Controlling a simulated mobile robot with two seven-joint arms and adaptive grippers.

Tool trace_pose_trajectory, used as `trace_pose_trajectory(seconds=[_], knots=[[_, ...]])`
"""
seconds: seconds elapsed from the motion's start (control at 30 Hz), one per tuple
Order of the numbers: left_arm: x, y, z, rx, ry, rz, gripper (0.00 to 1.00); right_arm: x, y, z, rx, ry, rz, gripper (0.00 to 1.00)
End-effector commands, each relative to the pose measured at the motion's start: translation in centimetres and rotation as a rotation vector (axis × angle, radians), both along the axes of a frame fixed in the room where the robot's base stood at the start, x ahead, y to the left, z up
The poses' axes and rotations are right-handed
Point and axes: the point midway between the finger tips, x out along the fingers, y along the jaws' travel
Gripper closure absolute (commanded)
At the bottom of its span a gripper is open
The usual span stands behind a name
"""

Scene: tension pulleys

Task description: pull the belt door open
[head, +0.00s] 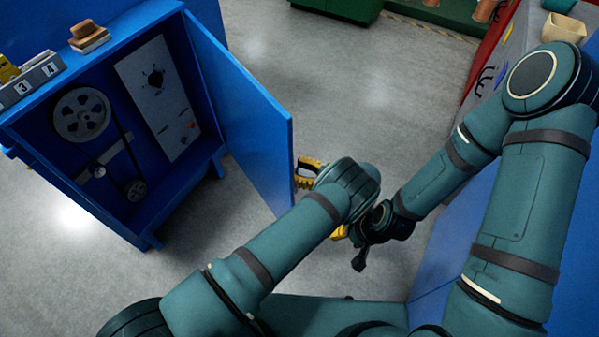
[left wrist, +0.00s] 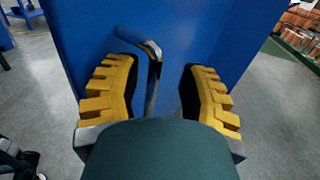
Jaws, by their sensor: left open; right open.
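The blue belt door (head: 250,115) stands swung wide open on the right side of the blue cabinet (head: 70,190). Inside the cabinet, a black belt (head: 122,135) runs between a large pulley (head: 82,115) and a small pulley (head: 135,190). My left gripper (head: 307,173) is at the door's free edge, its yellow fingers open. In the left wrist view, the metal door handle (left wrist: 153,72) stands between the open fingers, apart from both. My right gripper (head: 352,246) is lower right of the left one, partly hidden by my left wrist; it is clear of the door.
Small boxes (head: 90,40) and a number block (head: 30,80) sit on the cabinet top. A green unit (head: 440,12) stands at the back; a red-edged panel (head: 490,70) and blue surface are at the right. Grey floor (head: 330,90) is clear beyond the door.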

Motion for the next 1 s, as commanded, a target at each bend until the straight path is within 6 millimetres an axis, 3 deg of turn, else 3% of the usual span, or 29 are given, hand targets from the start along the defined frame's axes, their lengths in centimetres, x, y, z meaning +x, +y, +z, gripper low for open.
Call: trace_pose_trajectory(seconds=[0.43,0.6,0.9,0.93,1.0], knots=[[0.0,-0.1,7.7,0.0,-0.001,0.0,0.59,0.0,0.0,0.0,0.0,0.0,0.0,0.53],[-0.1,-0.1,9.0,-0.001,0.0,-0.001,0.59,0.0,0.0,0.0,0.0,0.0,0.0,0.53],[-0.1,-0.1,9.1,-0.002,0.001,-0.001,0.59,0.0,0.0,0.0,0.0,0.0,0.0,0.53],[-0.1,-0.1,9.1,-0.002,0.001,-0.001,0.63,0.0,0.0,0.0,0.0,0.0,0.0,0.53],[0.0,-0.1,9.3,-0.016,0.011,0.002,0.88,0.0,0.0,0.1,0.0,0.0,0.0,0.53]])
